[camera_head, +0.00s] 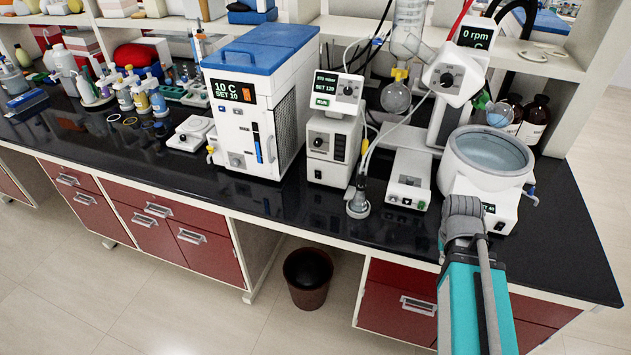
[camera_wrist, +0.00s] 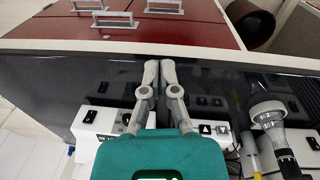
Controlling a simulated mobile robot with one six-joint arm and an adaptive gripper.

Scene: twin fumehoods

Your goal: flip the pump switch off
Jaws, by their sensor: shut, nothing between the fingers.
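The pump appears to be the white box (camera_head: 334,150) with a round dark knob, under a small display unit reading SET 120 and RUN. A small dark switch (camera_head: 316,173) is low on its front. In the wrist view, a white box with a dark rocker switch (camera_wrist: 313,143) at the right edge seems to be this pump, partly cut off. My gripper (camera_wrist: 160,65) is shut and empty, its fingertips over the black bench near the front edge. It is well to the pump's right in the head view, in front of the heating bath, with its fingertips not clearly visible there.
The white heating bath (camera_head: 492,155) stands just behind my gripper. A blue-topped chiller (camera_head: 258,100) is left of the pump. The front bench strip is mostly clear.

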